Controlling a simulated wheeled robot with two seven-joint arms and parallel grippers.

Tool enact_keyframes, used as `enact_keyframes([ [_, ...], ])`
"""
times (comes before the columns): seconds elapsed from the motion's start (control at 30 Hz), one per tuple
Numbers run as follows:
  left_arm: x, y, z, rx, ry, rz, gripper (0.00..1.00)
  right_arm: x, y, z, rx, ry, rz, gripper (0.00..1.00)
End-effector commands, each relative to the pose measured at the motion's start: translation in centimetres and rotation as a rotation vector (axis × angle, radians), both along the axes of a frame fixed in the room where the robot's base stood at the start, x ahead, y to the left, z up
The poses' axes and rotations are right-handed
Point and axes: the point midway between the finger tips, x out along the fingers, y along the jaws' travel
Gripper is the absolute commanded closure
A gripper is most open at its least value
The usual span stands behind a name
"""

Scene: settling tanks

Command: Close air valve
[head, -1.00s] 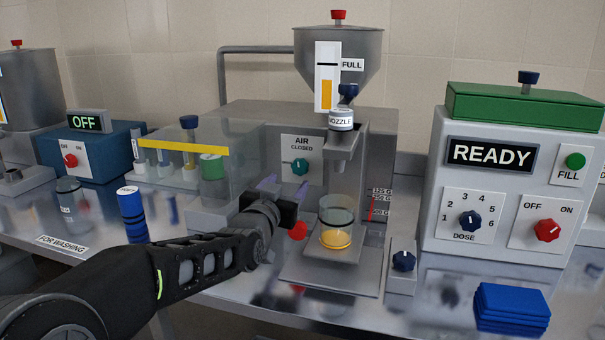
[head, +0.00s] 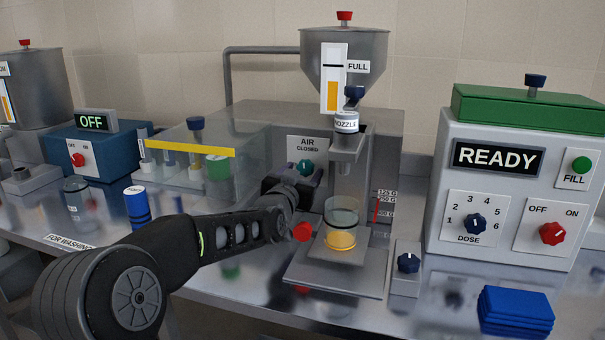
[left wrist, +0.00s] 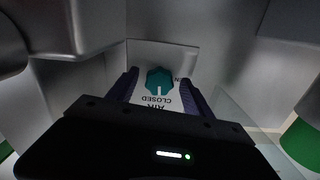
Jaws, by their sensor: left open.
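The air valve is a teal knob (head: 306,167) on a white plate marked AIR and CLOSED, on the front of the grey filling machine. In the left wrist view the teal knob (left wrist: 159,78) appears upside down, with a pale mark on the side facing the word CLOSED. My left gripper (head: 293,180) is open in front of the plate and partly hides the knob in the head view. In the left wrist view its two purple fingers (left wrist: 159,86) stand on either side of the knob; contact cannot be told. My right gripper is not in view.
The nozzle column (head: 350,180) stands just right of the knob, with a glass jar (head: 342,217) holding yellow contents below. A red knob (head: 302,232) is under my wrist. A clear box (head: 240,165) with a yellow stripe stands to the left.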

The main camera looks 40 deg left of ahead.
Motion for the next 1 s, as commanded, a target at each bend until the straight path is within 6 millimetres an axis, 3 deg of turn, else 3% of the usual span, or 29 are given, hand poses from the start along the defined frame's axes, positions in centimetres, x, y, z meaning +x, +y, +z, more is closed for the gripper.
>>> enact_keyframes([
  [0.73,0.0,0.0,0.0,0.0,0.0,0.0,1.0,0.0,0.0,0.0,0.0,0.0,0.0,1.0],
  [1.0,0.0,-0.1,-0.2,0.088,0.03,-0.001,1.0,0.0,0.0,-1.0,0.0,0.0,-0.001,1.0],
])
